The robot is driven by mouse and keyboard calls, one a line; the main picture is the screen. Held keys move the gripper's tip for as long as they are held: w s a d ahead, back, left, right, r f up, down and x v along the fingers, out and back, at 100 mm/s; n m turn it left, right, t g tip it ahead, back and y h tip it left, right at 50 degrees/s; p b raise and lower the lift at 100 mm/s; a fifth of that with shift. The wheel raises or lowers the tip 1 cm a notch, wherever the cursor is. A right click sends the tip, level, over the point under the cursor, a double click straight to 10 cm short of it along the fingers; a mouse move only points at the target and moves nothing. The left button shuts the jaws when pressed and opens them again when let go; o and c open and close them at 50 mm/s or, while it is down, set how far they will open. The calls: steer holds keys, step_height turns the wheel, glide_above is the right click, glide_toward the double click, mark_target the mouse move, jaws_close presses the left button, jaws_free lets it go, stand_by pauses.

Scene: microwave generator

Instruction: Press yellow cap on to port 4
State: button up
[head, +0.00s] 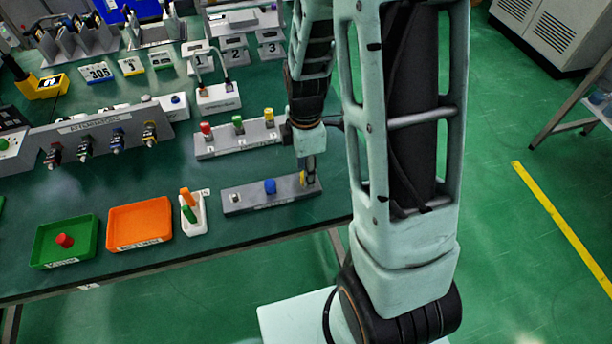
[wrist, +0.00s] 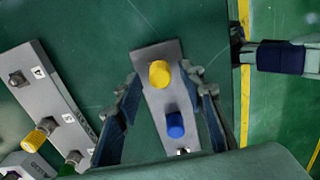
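The yellow cap (wrist: 159,74) stands on a grey holder (wrist: 147,52), beside a blue cap (wrist: 175,125). In the head view my gripper (head: 308,178) is low at the right end of the holder (head: 240,199), by the yellow cap (head: 302,179). In the wrist view my gripper's fingers (wrist: 168,82) are apart on either side of the yellow cap, with gaps visible. Port 4 (wrist: 17,78) is a bare metal stub on the grey port bar (wrist: 45,95). In the head view my arm hides that end of the bar.
The port bar carries red (head: 206,128), green (head: 238,121) and yellow (head: 269,114) caps on other ports. An orange tray (head: 140,213), a green tray (head: 50,258) and a white holder (head: 202,228) stand to the left. The table's front edge is close to the cap holder.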

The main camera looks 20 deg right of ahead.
jaws_close()
stand_by(0.3)
steer(key=shift+r, duration=0.15)
steer(key=shift+r+p, duration=2.2)
steer(key=shift+r, duration=0.7)
